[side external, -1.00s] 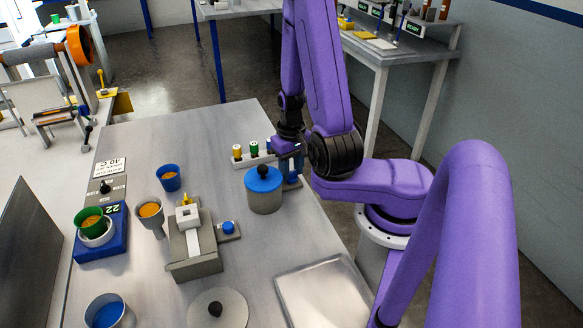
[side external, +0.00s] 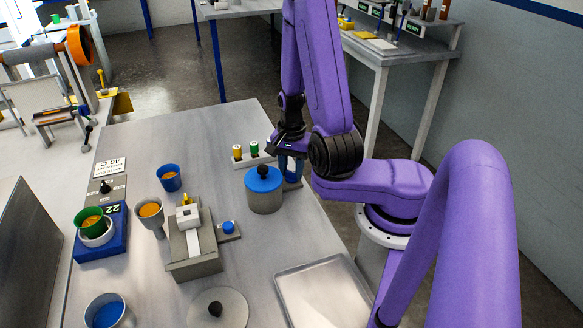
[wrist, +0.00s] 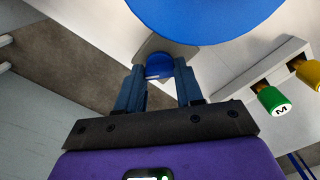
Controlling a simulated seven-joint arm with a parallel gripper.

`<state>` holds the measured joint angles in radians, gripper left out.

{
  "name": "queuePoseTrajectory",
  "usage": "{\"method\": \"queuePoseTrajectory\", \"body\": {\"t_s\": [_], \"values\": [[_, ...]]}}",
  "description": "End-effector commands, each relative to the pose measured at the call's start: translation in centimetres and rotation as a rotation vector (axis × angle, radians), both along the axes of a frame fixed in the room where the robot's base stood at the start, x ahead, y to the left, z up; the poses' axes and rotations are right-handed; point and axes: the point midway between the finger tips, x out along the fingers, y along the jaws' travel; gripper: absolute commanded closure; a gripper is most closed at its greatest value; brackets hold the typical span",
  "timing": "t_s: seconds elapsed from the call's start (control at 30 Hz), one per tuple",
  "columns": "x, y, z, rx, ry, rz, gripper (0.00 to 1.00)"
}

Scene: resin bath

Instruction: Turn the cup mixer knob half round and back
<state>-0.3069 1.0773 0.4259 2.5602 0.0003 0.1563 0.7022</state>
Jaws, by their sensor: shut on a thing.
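A blue knob (wrist: 158,66) stands on a small grey plate (wrist: 172,49) in the wrist view. My gripper (wrist: 160,76) is shut on it, with one dark blue finger on each side. In the side external view my gripper (side external: 289,163) is low at the table's right edge, just behind a grey pot (side external: 265,200) with a blue lid and a black lid knob (side external: 263,170). The pot's blue lid (wrist: 205,15) also fills the top of the wrist view, apart from my fingers.
A white rack (side external: 250,161) with green and yellow caps stands close beside my gripper. A blue scale (side external: 103,240) with a green cup, a clamp fixture (side external: 195,262), a blue cup (side external: 170,178) and a tray (side external: 318,295) stand farther off. Bare tabletop lies left of the rack.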

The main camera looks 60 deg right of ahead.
Motion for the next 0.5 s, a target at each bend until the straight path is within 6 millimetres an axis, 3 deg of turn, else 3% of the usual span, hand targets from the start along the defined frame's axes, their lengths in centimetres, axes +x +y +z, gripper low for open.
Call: {"method": "queuePoseTrajectory", "body": {"t_s": [0.5], "values": [[0.11, -0.16, 0.05, -0.004, -0.005, -0.479, 0.94]]}}
